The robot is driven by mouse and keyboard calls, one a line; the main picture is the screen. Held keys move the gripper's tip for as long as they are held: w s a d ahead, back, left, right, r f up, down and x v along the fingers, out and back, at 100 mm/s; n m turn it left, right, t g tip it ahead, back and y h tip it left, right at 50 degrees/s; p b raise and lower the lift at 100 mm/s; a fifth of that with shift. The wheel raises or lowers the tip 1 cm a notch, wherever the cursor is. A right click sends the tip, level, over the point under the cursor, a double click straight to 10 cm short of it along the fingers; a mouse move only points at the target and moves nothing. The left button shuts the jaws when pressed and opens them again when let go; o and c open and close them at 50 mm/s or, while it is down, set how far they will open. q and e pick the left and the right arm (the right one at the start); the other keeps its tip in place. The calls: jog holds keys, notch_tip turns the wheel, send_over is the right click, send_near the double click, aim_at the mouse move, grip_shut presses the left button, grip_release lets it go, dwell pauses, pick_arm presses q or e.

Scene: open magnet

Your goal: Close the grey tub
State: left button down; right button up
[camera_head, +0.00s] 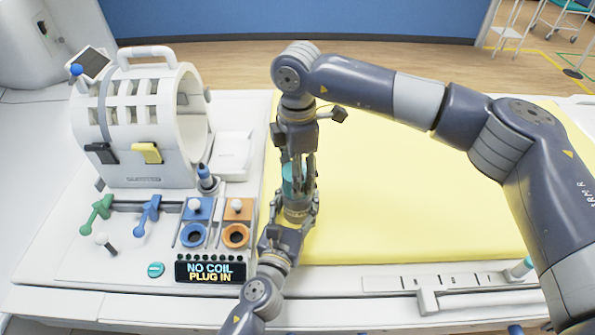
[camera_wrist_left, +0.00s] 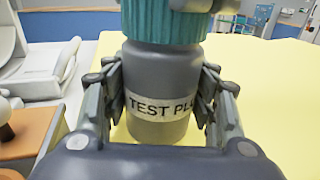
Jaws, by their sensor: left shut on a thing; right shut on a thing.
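The grey tub (camera_wrist_left: 165,80) stands upright in the left wrist view, with a white label reading "TEST PL" and the rest hidden. My left gripper (camera_wrist_left: 160,100) is shut around its body from both sides. A ribbed teal lid (camera_wrist_left: 163,22) sits directly over the tub's top with no visible gap; I cannot tell whether it is screwed down. In the head view my right gripper (camera_head: 299,168) points down from above and is shut on the teal lid (camera_head: 290,186). My left gripper (camera_head: 298,212) is just below it, and the tub is mostly hidden there.
A yellow pad (camera_head: 400,210) lies behind and right of the grippers, mostly clear. To the left stands a white ring-shaped machine (camera_head: 140,125) with green and blue levers, blue and orange sockets, and a display (camera_head: 209,272) reading "NO COIL PLUG IN". A white rail (camera_head: 440,283) runs along the front.

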jog(key=m, duration=0.3)
jog(key=shift+m, duration=0.4)
jog(key=shift+s+a+m, duration=0.1)
jog(key=shift+a+m, duration=0.15)
jog(key=shift+m, duration=0.55)
jog(key=shift+d+m, duration=0.15)
jog(key=shift+m, duration=0.85)
jog(key=o, duration=0.9)
jog(key=shift+c, duration=0.2)
jog(key=shift+d, duration=0.1)
